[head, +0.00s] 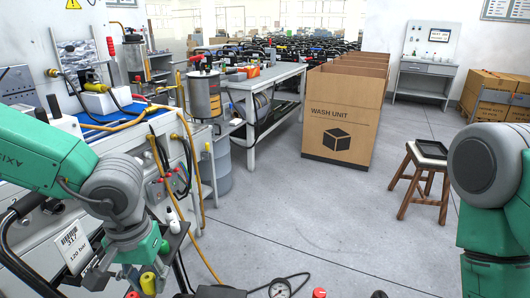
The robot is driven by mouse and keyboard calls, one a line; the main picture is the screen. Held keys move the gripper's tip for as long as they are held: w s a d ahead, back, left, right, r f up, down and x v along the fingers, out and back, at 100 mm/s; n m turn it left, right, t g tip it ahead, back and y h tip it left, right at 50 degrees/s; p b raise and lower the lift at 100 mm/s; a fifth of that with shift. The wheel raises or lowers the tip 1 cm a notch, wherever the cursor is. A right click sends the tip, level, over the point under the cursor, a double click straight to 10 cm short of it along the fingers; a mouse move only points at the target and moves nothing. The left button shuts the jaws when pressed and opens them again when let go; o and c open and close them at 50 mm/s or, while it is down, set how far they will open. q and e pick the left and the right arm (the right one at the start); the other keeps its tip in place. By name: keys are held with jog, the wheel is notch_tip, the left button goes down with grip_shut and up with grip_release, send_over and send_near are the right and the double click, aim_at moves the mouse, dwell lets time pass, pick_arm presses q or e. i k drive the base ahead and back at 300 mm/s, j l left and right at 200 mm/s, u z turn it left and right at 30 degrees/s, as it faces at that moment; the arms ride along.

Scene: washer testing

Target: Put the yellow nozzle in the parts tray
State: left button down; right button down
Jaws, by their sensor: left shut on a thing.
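My left gripper (120,268) is at the lower left of the head view, pointing down beside the grey washer unit. It is shut, with its fingertips close to the bottom edge and partly hidden. A yellow cylindrical piece, seemingly the yellow nozzle (148,283), shows at its fingers; the exact grip is hard to see. A black shallow tray (430,149), likely the parts tray, lies on a wooden stool at the right, far from this gripper. My right arm shows at the right edge, but its gripper is out of view.
The washer unit (35,240) with hoses stands close by the left arm. A grey-topped workbench (262,76) and a tall cardboard box (342,118) stand farther back. A pressure gauge (279,288) and a red cap (319,293) are at the bottom edge. The middle floor is clear.

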aim_at(433, 149)
jog(key=k+l, duration=0.15)
jog(key=l, duration=0.25)
jog(key=k+l, duration=0.15)
jog(key=l, duration=0.3)
jog(key=k+l+z, duration=0.1)
jog(key=l, duration=0.3)
jog(key=k+l, duration=0.15)
jog(key=l, duration=0.25)
jog(key=i+l+z, duration=0.1)
jog(key=l, duration=0.3)
jog(key=i+l, duration=0.2)
jog(key=l, duration=0.15)
jog(key=i+l+z, duration=0.15)
jog(key=l, duration=0.25)
jog(key=i+l+z, duration=0.1)
jog(key=l, duration=0.25)
jog(key=i+l+z, duration=0.1)
jog(key=l, duration=0.25)
jog(key=i+j+z, duration=0.1)
jog(key=i+z, duration=0.25)
jog(key=i, duration=1.45)
jog(key=i+j+z, duration=0.15)
jog(key=i+j, duration=0.5)
jog(key=i, duration=0.3)
jog(key=i+j+z, duration=0.15)
jog(key=i+j, duration=0.65)
jog(key=i, duration=0.1)
